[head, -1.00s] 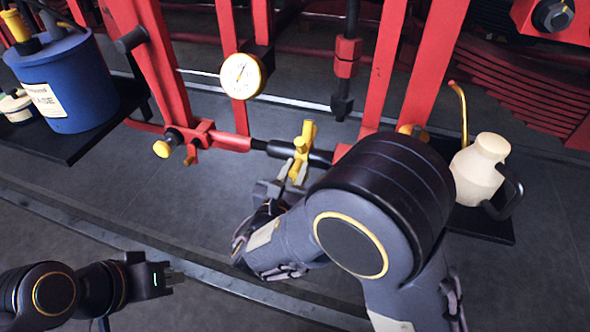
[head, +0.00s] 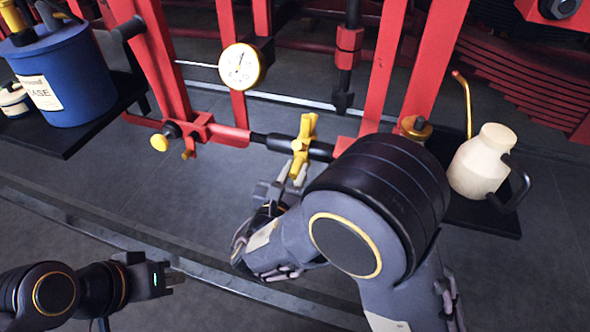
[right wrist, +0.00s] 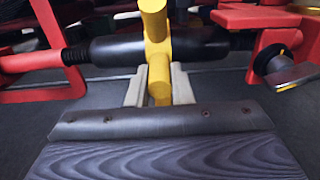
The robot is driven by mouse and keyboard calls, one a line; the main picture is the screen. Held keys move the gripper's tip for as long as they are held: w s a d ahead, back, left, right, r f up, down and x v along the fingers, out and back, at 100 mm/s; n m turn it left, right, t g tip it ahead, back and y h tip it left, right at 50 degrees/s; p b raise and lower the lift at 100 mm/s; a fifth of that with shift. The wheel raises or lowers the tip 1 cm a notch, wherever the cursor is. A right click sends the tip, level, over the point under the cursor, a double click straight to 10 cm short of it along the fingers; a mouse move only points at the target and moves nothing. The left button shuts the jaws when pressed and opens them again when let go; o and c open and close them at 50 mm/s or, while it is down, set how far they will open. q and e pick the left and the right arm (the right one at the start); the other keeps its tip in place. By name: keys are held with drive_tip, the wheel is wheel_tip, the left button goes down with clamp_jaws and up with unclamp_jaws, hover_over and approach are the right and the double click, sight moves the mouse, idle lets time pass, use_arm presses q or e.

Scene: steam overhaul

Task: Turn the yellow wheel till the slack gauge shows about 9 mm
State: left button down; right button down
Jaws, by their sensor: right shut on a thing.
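The yellow wheel (head: 306,128), a hub with stubby spokes, sits on a dark horizontal rod between red fittings. The round white gauge (head: 240,67) with a yellow rim hangs above and left of it; its needle points up and slightly right, and the figures are too small to read. My right gripper (head: 293,172) reaches up from below and is shut on a lower yellow spoke. In the right wrist view, the two pale fingers flank this spoke (right wrist: 160,82). My left gripper (head: 176,278) is at lower left, away from the wheel; its finger gap is unclear.
A yellow-ended knob (head: 160,142) is left of the wheel on the same linkage. A blue grease bucket (head: 66,85) stands on a dark shelf at left. A cream oil can (head: 480,162) stands on a shelf at right. Red uprights rise behind; the floor in front is clear.

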drive_tip(key=shift+f, duration=0.25)
drive_tip(key=f+b, duration=0.2)
drive_tip(key=shift+w+d+f, duration=0.2)
drive_tip(key=shift+w+f, duration=0.1)
drive_tip(key=shift+w, duration=0.1)
drive_tip(key=shift+w+d+f+b, duration=0.15)
drive_tip(key=shift+w+f+b, duration=0.35)
drive_tip(key=shift+f+b, duration=0.2)
drive_tip(key=shift+w+f, duration=0.1)
drive_tip(key=shift+f, duration=0.05)
idle(0.3)
drive_tip(key=c, duration=1.3)
unclamp_jaws()
drive_tip(key=shift+w, duration=0.1)
drive_tip(key=shift+o, duration=0.3)
